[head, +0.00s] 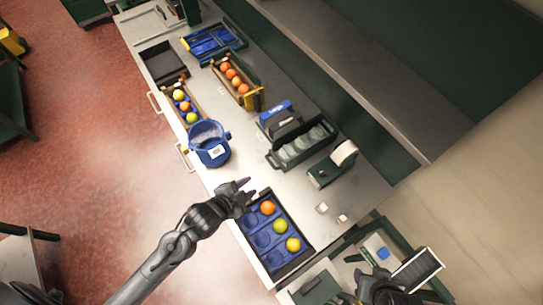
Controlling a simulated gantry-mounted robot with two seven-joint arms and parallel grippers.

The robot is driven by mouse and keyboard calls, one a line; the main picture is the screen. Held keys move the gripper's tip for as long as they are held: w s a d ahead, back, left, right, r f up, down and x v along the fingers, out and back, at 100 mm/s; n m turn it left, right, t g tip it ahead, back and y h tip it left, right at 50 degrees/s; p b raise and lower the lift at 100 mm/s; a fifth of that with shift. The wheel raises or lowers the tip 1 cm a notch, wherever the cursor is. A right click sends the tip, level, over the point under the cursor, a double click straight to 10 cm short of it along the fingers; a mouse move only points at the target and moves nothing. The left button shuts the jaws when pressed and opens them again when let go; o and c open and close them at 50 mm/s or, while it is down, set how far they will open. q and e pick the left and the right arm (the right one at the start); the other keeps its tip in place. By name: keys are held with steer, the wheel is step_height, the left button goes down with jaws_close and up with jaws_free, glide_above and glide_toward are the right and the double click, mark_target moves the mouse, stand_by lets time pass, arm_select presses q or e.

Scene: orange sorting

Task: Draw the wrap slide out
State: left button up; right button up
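I cannot tell for sure which part is the wrap slide. A dark green framed station (349,243) at the bottom right holds a pale block with a blue square (383,254). A dark panel with a white border (416,270) is at its right side. My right gripper (362,280) is low in front of this station, dark against it, and its fingers are hard to make out. My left gripper (247,187) is over the bench beside the blue tray, its two fingertips apart with nothing seen between them.
A blue tray (262,240) with orange and yellow-green fruit lies on the bench. A blue bucket (209,152), fruit racks (238,85), a dark bin with clear cups (303,147) and a green tape dispenser (322,174) stand farther up. Two small white blocks (322,208) lie near the station.

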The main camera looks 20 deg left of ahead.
arm_select(q)
steer(key=w+f+m+t+h+b, duration=0.1)
steer(key=w+f+m+h+b, duration=0.1)
steer(key=w+f+m+b, duration=0.3)
steer(key=w+f+m+t+h+b, duration=0.1)
steer(key=f+m+t+h+b, duration=0.15)
steer(key=f, duration=0.35)
steer(key=m+h+b, duration=0.2)
steer(key=m+b, duration=0.4)
steer(key=b, duration=0.1)
glide_toward(269, 161)
steer(key=shift+s+g, duration=0.25)
steer(key=shift+w+a, duration=0.2)
steer(key=shift+w+d, duration=0.1)
steer(key=shift+w, duration=0.15)
steer(key=x, duration=1)
steer(key=shift+f, duration=0.1)
jaws_close()
